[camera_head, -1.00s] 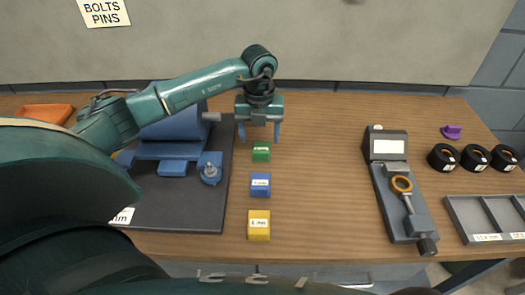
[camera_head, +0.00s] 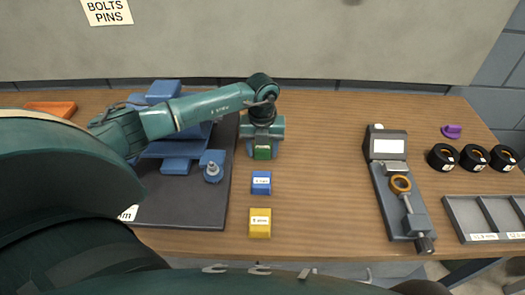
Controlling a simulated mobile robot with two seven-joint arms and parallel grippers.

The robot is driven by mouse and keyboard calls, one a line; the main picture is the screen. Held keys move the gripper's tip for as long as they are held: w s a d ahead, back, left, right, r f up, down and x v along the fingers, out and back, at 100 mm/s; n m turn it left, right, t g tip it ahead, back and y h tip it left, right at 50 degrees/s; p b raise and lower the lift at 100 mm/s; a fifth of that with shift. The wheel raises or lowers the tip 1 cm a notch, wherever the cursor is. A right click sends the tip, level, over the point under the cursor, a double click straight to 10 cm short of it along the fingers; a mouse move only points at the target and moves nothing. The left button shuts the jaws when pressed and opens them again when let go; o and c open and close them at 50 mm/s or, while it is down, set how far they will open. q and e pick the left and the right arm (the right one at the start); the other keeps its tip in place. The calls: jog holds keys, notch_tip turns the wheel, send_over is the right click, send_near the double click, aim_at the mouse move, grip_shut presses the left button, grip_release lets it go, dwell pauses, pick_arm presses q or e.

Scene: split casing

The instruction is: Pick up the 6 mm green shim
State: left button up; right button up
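The green shim (camera_head: 263,153) is a small block with a white label, farthest back in a column of three blocks on the wooden table. My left gripper (camera_head: 263,150) is down at the green shim, with its fingers on the left and right sides of it. The fingers look close to the block, but I cannot tell whether they press on it. The shim appears to rest on the table. The label is too small to read. My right gripper is not in view.
A blue block (camera_head: 261,183) and a yellow block (camera_head: 260,223) lie nearer in the same column. The blue casing (camera_head: 175,165) on a dark mat (camera_head: 190,215) is to the left. A gauge fixture (camera_head: 400,200), black rings (camera_head: 473,158) and a grey tray (camera_head: 452,208) are to the right.

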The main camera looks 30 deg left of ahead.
pick_arm(q)
jog(key=c, duration=0.6)
jog(key=shift+c, duration=0.4)
